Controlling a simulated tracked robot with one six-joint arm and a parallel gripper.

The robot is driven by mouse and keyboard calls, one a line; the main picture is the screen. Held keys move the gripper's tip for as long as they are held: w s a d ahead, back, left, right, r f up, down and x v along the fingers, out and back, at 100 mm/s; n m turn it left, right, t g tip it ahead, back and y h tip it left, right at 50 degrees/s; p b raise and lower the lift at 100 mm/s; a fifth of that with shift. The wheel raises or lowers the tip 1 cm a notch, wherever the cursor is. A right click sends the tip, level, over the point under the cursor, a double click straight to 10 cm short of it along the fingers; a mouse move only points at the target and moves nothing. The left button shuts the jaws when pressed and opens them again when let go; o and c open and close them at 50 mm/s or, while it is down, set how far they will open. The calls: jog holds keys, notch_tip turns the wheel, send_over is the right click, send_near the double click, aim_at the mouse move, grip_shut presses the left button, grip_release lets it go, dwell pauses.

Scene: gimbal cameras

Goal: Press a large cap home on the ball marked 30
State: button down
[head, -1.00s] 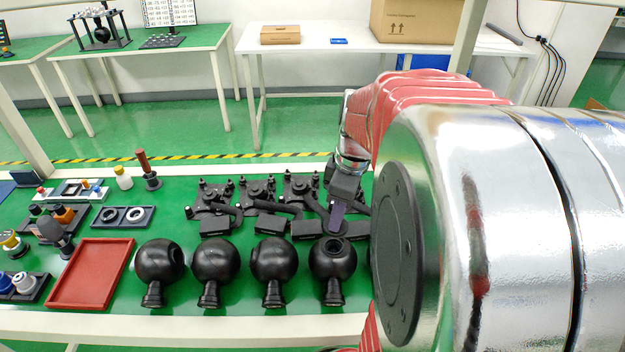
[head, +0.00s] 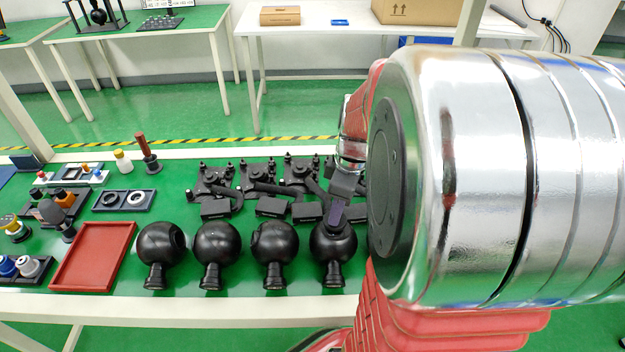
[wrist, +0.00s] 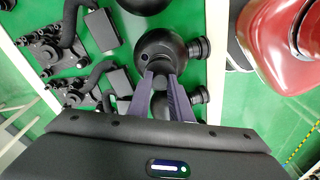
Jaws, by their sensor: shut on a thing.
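Several black balls with necks stand in a row on the green bench. The rightmost one clearly in view (head: 333,247) is under my gripper (head: 335,226). No number 30 is legible on any ball. My gripper's purple fingers come down onto the top of that ball and hide its opening. In the wrist view the fingers (wrist: 160,76) are close together, shut on a small dark part that barely shows against the black ball.
Black gimbal assemblies (head: 262,190) stand behind the balls. A red tray (head: 93,257) lies empty at left. Bottles and small parts stand at far left. My arm hides the right side.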

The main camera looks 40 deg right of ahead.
aim_at(343, 221)
jog(key=shift+f, duration=0.65)
jog(key=shift+f, duration=0.75)
dwell(1.4)
jog(key=c, duration=1.5)
grip_release()
jog(key=shift+c, duration=0.2)
jog(key=shift+r, duration=0.1)
notch_tip(343, 221, up, 13)
jog(key=s+d, duration=0.1)
jog(key=shift+s+r, duration=0.2)
